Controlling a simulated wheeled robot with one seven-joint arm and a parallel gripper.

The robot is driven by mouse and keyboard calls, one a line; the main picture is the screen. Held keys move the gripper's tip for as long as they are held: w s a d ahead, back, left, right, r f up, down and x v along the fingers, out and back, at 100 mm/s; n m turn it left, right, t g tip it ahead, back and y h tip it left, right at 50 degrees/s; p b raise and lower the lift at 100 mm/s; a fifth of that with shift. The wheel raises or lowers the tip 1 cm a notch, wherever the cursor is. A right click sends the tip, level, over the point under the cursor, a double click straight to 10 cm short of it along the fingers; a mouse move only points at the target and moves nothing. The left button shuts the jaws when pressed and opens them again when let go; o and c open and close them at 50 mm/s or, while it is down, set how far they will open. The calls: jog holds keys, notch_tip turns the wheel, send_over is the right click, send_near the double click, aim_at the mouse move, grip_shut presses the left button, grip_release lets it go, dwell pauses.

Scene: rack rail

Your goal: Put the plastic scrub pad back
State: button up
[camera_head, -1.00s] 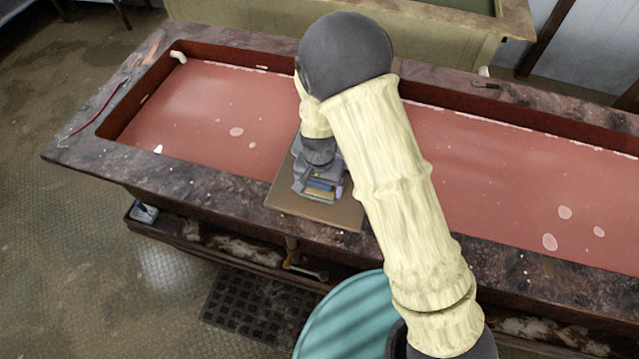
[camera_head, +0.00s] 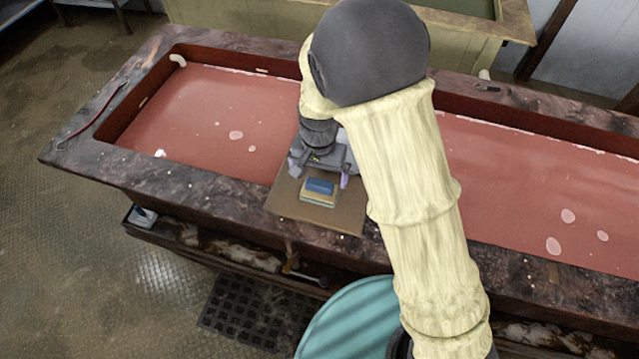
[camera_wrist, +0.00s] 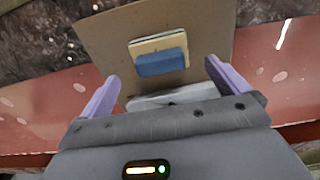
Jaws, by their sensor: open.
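A blue block (camera_head: 320,186) sits on a flat pale yellow pad (camera_head: 318,200); I take these to be the scrub pad, though I cannot tell whether they are one piece. They rest on a tan board (camera_head: 345,217) at the sink's front edge. The blue block (camera_wrist: 160,62), the yellow pad (camera_wrist: 150,45) and the board (camera_wrist: 100,30) also show in the wrist view. My gripper (camera_head: 318,176) is open and empty, just behind the pad and apart from it. Its purple fingers (camera_wrist: 161,82) are spread wider than the block. A light grey piece lies between the finger bases.
A long stone sink (camera_head: 200,183) with a reddish basin (camera_head: 500,180) surrounds the board. A red hooked rod (camera_head: 95,118) lies on its left rim. A shelf (camera_head: 210,245) with small items runs below the front. A teal round top (camera_head: 350,315) stands in front.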

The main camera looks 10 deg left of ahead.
aim_at(319, 184)
notch_tip(319, 184, up, 5)
jog(key=shift+r+b, duration=0.15)
jog(key=shift+b, duration=0.2)
dwell(0.6)
jog(key=s+d+r+t, duration=0.1)
jog(key=s+d+r, duration=0.1)
jog(key=d, duration=1.1)
jog(key=s+d+r+t, duration=0.1)
jog(key=s+d, duration=0.4)
jog(key=d, duration=0.7)
jog(key=shift+d+r+n+t, duration=0.3)
jog(key=shift+d+r+n, duration=0.1)
jog(key=shift+r, duration=0.3)
